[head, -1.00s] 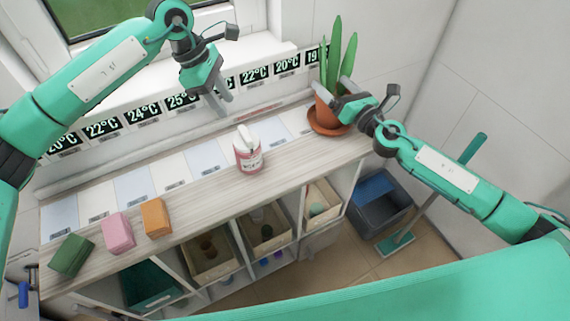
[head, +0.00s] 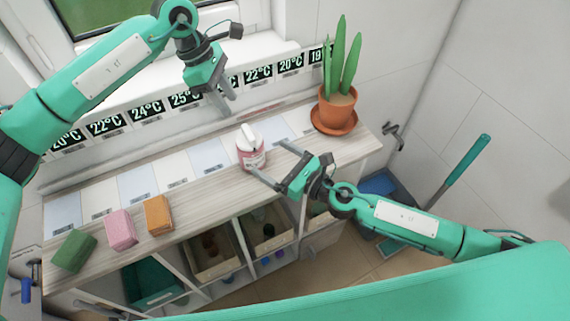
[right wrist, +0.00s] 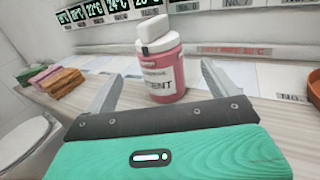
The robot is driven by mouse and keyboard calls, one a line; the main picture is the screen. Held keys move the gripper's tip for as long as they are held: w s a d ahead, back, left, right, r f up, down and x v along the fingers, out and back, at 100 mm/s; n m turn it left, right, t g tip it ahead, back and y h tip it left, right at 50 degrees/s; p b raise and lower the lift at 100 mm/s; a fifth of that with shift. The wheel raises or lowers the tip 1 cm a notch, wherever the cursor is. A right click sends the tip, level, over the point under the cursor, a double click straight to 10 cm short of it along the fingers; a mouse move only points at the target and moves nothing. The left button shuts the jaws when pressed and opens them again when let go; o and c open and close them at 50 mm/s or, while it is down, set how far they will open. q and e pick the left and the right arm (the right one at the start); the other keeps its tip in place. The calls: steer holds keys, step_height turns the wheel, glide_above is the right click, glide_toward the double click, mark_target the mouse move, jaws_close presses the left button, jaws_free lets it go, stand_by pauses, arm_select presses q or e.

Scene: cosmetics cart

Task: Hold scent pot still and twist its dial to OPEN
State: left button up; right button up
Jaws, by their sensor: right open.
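The scent pot (head: 251,156) is a pink and white jar with a white dial (head: 248,135) on top. It stands upright on the wooden cart top. In the right wrist view the pot (right wrist: 163,75) is ahead, between the fingers and beyond their tips, with its white dial (right wrist: 154,29) on top and part of a label reading "ENT". My right gripper (head: 268,163) is open and empty, its fingers pointing at the pot from the right and front. My left gripper (head: 224,104) hangs above and behind the pot, near the window sill, apart from it; its fingers look a little spread.
Green (head: 74,251), pink (head: 121,229) and orange (head: 158,215) blocks sit at the left of the cart top (head: 200,204). A potted plant (head: 338,110) stands at the right end. Bins fill the shelves below. The top between blocks and pot is clear.

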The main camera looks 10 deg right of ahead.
mark_target(248, 131)
steer(key=x, duration=1)
steer(key=shift+w, duration=0.1)
arm_select(q)
steer(key=shift+o, duration=0.2)
arm_select(e)
steer(key=c, duration=1.3)
arm_select(q)
steer(key=s+d+r+m+t+y, duration=0.1)
steer(key=d+r+m+y, duration=0.25)
steer(key=m, duration=0.75)
steer(key=f, duration=1.2)
steer(key=shift+s+d+f, duration=0.15)
steer(key=shift+d+f, duration=0.05)
steer(key=shift+f, duration=0.2)
